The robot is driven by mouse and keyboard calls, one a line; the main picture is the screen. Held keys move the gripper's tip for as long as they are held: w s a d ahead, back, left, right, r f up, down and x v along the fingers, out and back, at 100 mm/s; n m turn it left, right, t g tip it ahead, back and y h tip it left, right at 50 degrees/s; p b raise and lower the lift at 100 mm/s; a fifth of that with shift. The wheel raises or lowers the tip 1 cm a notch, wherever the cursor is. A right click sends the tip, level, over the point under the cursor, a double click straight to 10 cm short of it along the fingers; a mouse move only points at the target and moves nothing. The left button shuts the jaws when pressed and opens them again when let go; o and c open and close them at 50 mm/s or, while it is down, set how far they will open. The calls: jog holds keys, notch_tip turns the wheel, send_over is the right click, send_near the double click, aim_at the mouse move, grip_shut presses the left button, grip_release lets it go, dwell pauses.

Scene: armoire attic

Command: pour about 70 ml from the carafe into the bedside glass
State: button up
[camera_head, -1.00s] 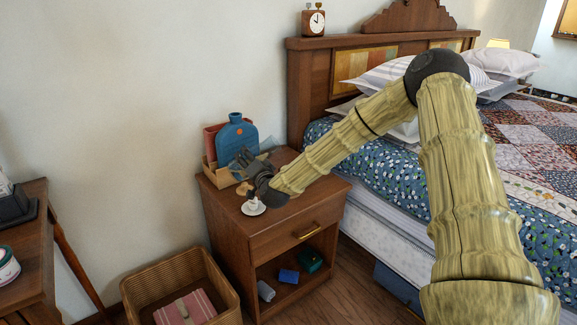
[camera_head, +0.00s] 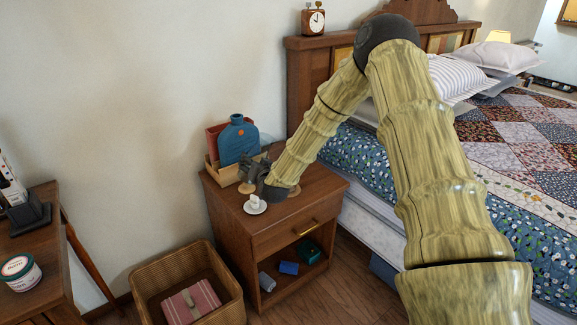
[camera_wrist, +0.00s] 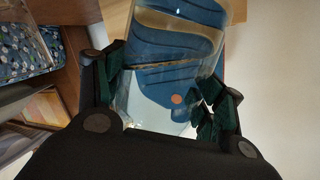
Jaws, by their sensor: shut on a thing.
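My gripper (camera_head: 254,170) is over the back left part of the nightstand top (camera_head: 315,192). In the wrist view its dark green finger pads are shut on the clear carafe (camera_wrist: 150,90). A blue bottle shape shows through the carafe's wall. The water level and the carafe's tilt are hard to read. In the head view the carafe is mostly hidden by the gripper. I cannot make out the bedside glass in either view.
A blue bottle (camera_head: 238,142) stands in a wooden holder behind my gripper, against the wall. A white cup on a saucer (camera_head: 255,205) is near the front left edge. A wicker basket (camera_head: 178,268) stands left on the floor, the bed at right.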

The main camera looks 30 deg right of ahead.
jog(key=shift+w+r+n+g+h+p, duration=0.1)
jog(key=shift+n+g+h+p, duration=0.3)
jog(key=shift+n+p, duration=0.85)
jog(key=shift+d+f+n+g+h+p, duration=0.1)
jog(key=shift+f+n+g+h+p, duration=0.45)
jog(key=shift+p, duration=0.45)
jog(key=shift+r, duration=0.2)
